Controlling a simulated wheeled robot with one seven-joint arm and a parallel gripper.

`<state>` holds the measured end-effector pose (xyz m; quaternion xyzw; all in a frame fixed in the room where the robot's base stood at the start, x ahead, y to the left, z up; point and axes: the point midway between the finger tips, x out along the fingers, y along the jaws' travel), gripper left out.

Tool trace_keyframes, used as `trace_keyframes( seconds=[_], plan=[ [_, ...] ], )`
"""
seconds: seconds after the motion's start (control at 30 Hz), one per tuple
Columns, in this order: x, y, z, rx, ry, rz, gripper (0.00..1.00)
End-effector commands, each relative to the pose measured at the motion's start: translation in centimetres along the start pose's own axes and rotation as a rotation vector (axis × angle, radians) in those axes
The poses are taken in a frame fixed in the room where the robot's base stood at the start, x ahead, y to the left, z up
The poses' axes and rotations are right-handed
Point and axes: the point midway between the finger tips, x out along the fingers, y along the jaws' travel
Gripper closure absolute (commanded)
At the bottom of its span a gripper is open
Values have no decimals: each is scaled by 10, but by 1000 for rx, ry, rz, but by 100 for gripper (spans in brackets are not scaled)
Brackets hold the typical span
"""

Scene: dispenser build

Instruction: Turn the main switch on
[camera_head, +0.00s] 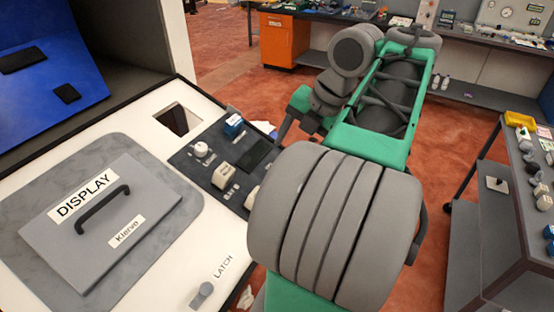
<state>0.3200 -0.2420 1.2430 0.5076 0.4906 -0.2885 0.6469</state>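No switch in view carries a label that I can read as the main switch. A dark control panel (206,173) is set in the white console top, left of my arm. On it are a round white knob (201,149), a blue part (233,126), a beige block-shaped switch (222,176) and a second beige part (251,198) partly behind my arm. Switch positions are too small to read. My grey and green arm fills the middle and covers the panel's right side. My gripper's fingers cannot be made out clearly.
A grey plate marked DISPLAY (100,222) with a black handle lies left on the white console (150,265). A LATCH knob (202,294) is at the front. A cluttered bench (516,215) stands right; an orange cabinet (284,42) is behind. Red floor lies between.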

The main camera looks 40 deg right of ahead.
Motion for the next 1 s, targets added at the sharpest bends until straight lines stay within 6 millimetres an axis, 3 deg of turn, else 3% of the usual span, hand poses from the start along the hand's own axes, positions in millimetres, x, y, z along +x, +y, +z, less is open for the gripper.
trace_keyframes(
  seconds=[0.03,0.2,0.4,0.7,1.0],
  plan=[
    [15,-3,0,-2,2,0,35],
    [47,-2,-2,1,5,0,35],
    [71,0,-1,4,3,0,35],
    [72,0,0,7,1,0,35],
    [72,0,0,7,1,0,60]
  ],
)
